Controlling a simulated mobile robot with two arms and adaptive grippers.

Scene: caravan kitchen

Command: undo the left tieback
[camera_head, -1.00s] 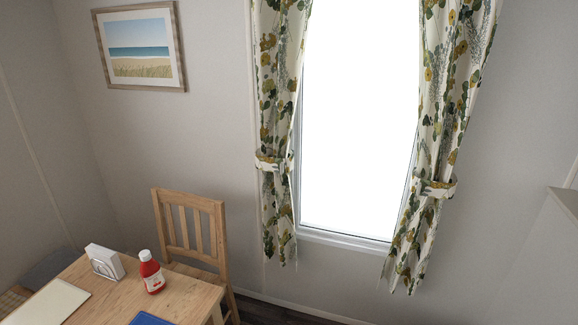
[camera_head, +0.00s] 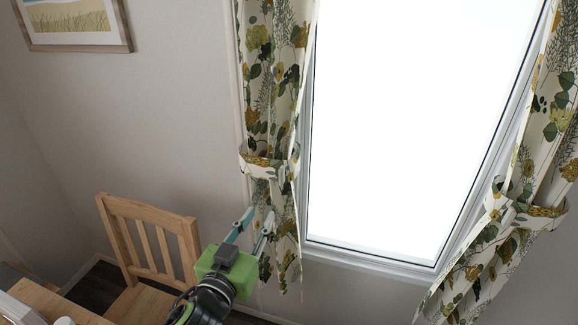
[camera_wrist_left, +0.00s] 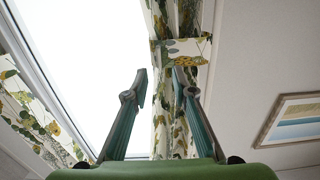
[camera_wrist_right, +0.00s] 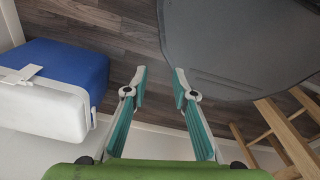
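The left tieback (camera_head: 268,166), a band in the same floral print, is wrapped around the gathered left curtain (camera_head: 272,90). In the left wrist view the tieback (camera_wrist_left: 185,50) lies beyond the fingertips. My left gripper (camera_head: 258,220) is below the tieback, in front of the curtain's lower part. It is open and empty; the left wrist view shows its fingers (camera_wrist_left: 159,80) apart, with curtain behind them. I cannot tell whether a finger touches the cloth. My right gripper (camera_wrist_right: 159,80) is open and empty, low near the floor, and shows only in its own wrist view.
The right curtain (camera_head: 560,130) is gathered by its own tieback (camera_head: 530,212). A wooden chair (camera_head: 150,250) stands to the left of my left gripper, by the table (camera_head: 50,300). A blue and white cooler (camera_wrist_right: 65,80) stands near my right gripper on the dark floor (camera_wrist_right: 130,35).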

